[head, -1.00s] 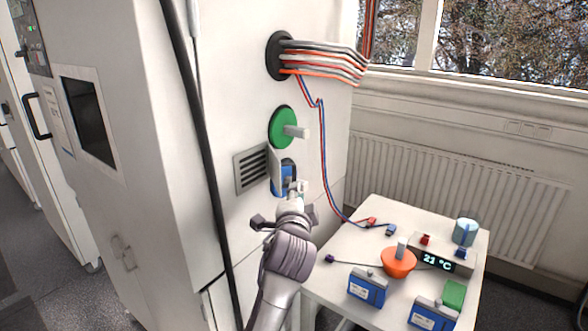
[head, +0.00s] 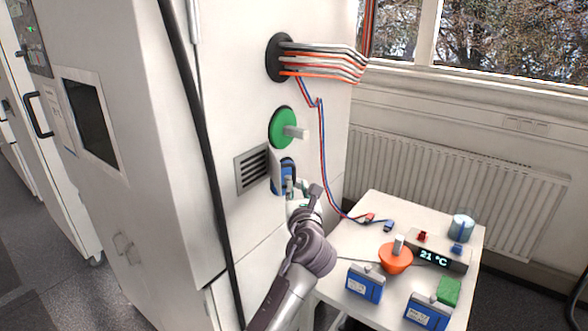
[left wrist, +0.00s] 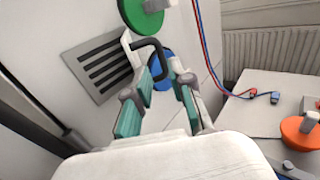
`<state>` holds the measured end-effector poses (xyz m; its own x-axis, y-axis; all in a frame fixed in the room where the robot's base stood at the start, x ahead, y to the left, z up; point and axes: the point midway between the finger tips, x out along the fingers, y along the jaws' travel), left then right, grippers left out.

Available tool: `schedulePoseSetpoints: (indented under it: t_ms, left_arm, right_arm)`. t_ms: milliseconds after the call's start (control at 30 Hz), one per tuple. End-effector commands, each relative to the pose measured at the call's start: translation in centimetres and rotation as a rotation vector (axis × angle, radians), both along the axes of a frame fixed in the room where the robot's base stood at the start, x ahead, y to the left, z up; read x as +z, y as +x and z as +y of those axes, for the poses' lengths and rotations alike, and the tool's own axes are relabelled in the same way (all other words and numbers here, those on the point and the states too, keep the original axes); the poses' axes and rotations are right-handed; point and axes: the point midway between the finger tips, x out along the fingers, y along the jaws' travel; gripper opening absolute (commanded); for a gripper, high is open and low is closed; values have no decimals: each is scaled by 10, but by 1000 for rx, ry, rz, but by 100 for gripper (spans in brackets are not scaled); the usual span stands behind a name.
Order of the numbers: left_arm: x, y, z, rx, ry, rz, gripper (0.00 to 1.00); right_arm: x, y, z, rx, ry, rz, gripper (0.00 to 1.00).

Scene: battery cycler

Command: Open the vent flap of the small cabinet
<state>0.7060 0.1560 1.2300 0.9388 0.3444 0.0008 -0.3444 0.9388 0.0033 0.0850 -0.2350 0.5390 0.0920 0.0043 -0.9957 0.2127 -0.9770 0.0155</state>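The vent grille (head: 253,169) with dark slats is on the cabinet's pale side wall, and shows in the left wrist view (left wrist: 101,66). Right of it, a narrow white flap (head: 275,169) stands out from the wall, seen nearly edge-on. A blue round part (head: 287,168) shows beside it. In the left wrist view a black bent handle (left wrist: 150,44) is by the flap (left wrist: 127,46) and reaches down toward my left gripper (left wrist: 164,75). The gripper's teal-padded fingers are apart, around or just before the handle's end; contact is unclear. My right gripper is out of view.
A green disc with a pale knob (head: 284,128) is above the flap. Red and blue cables (head: 321,150) hang close on the right. The white table (head: 345,240) at lower right carries an orange knob (head: 394,260), blue boxes and a display unit.

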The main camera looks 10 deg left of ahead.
Motion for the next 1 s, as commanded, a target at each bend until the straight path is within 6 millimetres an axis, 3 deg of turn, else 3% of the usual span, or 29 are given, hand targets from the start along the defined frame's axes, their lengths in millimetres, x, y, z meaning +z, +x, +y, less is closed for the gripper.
schedulePoseSetpoints:
  t_ms: [200,400,600,900,1000]
  left_arm:
    - [2,45,17,2,0,1,22]
    - [1,73,27,1,-1,0,22]
    - [0,85,31,-1,-3,-1,22]
    - [0,86,32,-1,-3,0,22]
    - [0,86,32,-1,-3,-1,6]
  right_arm:
    - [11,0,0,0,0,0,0]
    - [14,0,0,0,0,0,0]
    - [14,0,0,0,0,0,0]
    - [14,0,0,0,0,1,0]
    - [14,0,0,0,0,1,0]
